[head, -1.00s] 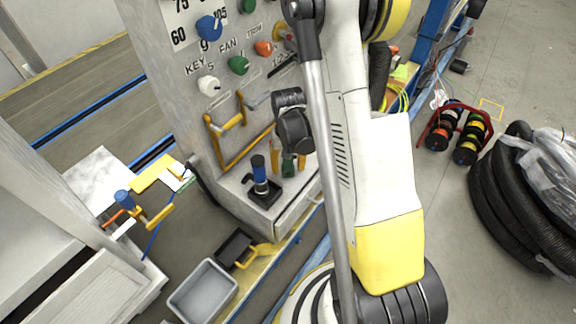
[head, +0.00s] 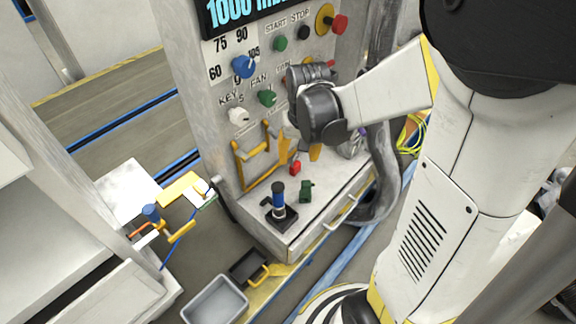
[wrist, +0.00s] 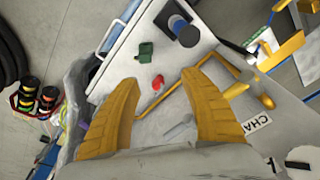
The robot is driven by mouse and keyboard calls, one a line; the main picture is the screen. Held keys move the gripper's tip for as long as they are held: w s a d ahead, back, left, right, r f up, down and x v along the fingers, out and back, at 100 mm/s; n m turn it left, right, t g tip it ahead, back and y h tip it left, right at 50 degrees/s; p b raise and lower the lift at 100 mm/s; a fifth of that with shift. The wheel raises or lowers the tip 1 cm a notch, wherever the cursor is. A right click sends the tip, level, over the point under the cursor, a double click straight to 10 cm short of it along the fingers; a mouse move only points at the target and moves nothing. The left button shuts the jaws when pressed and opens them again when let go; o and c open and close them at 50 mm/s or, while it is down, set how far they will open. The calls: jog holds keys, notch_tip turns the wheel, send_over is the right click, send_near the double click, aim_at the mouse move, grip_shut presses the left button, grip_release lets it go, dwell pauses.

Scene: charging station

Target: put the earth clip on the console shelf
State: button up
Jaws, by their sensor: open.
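The green clip (head: 306,191), which by its colour looks like the earth clip, stands on the console shelf (head: 325,213), right of the black and blue joystick (head: 279,207). It also shows in the wrist view (wrist: 146,51), apart from my fingers. A small red piece (head: 295,168) is further back on the shelf, near the panel; in the wrist view (wrist: 158,82) it appears between my fingertips. My gripper (head: 300,152) is above the back of the shelf, close to the panel. Its yellow fingers (wrist: 160,88) are spread with nothing held.
The upright panel with knobs (head: 243,67) and a yellow guard rail (head: 262,170) is close to my gripper. A grey bin (head: 215,302) stands on the floor below. A yellow-handled tool (head: 180,232) is at the left cabinet. The shelf's front right is clear.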

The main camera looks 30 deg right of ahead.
jog(key=s+a+r+n+t, duration=0.3)
jog(key=s+a+r+t, duration=0.2)
jog(key=s+a+r, duration=0.4)
notch_tip(320, 180, up, 3)
jog(key=shift+s+a+f+n, duration=0.1)
jog(key=shift+s+a+n, duration=0.25)
jog(key=shift+s, duration=0.25)
dwell(1.1)
